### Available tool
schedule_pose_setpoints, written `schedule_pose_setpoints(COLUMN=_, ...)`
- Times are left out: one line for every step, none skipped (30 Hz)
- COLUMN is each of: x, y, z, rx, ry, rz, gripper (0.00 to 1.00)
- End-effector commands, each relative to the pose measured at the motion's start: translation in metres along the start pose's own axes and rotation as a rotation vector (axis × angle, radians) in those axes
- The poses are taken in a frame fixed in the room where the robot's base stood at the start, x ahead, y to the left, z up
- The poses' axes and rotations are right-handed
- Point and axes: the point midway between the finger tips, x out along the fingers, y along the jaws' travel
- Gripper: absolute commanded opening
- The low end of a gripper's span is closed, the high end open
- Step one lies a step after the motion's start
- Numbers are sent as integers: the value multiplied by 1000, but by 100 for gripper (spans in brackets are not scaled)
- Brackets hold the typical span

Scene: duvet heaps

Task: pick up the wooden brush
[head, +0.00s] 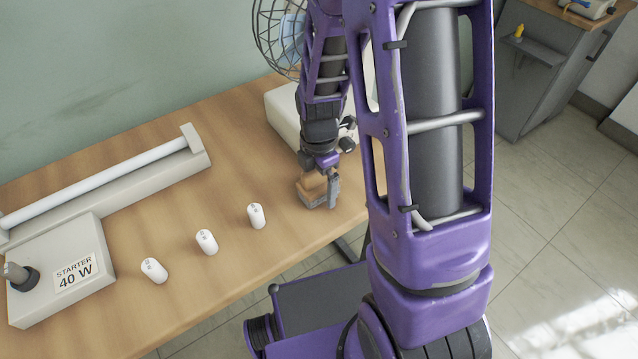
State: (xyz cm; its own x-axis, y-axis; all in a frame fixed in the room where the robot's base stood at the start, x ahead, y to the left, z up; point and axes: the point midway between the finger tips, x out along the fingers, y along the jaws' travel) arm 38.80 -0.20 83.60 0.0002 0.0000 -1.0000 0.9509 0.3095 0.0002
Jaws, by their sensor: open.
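A small wooden block with a grey lower part, which looks like the wooden brush (311,187), sits on the table near its front edge, right of the white cylinders. My gripper (322,180) points down right at the brush. One grey finger shows along the brush's right side. The other finger is hard to make out. The jaws are open, and I cannot tell whether they touch the brush.
A lamp fixture (110,185) and a box labelled "STARTER 40 W" (62,270) are at the left. A pale box (285,112) and a wire cage (280,35) stand behind my gripper.

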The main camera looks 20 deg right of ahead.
Motion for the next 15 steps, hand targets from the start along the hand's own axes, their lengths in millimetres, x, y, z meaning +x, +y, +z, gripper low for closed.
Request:
schedule_pose_setpoints(x=1, y=0, z=0, rx=0, ry=0, rz=0, gripper=100)
schedule_pose_setpoints(x=1, y=0, z=0, rx=0, ry=0, rz=0, gripper=100)
schedule_pose_setpoints(x=1, y=0, z=0, rx=0, ry=0, rz=0, gripper=100)
schedule_pose_setpoints(x=1, y=0, z=0, rx=0, ry=0, rz=0, gripper=100)
schedule_pose_setpoints(x=1, y=0, z=0, rx=0, ry=0, rz=0, gripper=100)
schedule_pose_setpoints(x=1, y=0, z=0, rx=0, ry=0, rz=0, gripper=100)
schedule_pose_setpoints(x=1, y=0, z=0, rx=0, ry=0, rz=0, gripper=95)
schedule_pose_setpoints(x=1, y=0, z=0, rx=0, ry=0, rz=0, gripper=89)
schedule_pose_setpoints(x=1, y=0, z=0, rx=0, ry=0, rz=0, gripper=82)
schedule_pose_setpoints(x=1, y=0, z=0, rx=0, ry=0, rz=0, gripper=77)
schedule_pose_setpoints(x=0, y=0, z=0, rx=0, ry=0, rz=0, gripper=71)
schedule_pose_setpoints(x=0, y=0, z=0, rx=0, ry=0, rz=0, gripper=64)
schedule_pose_setpoints(x=0, y=0, z=0, rx=0, ry=0, rz=0, gripper=59)
schedule_pose_setpoints(x=0, y=0, z=0, rx=0, ry=0, rz=0, gripper=53)
schedule_pose_setpoints(x=0, y=0, z=0, rx=0, ry=0, rz=0, gripper=46)
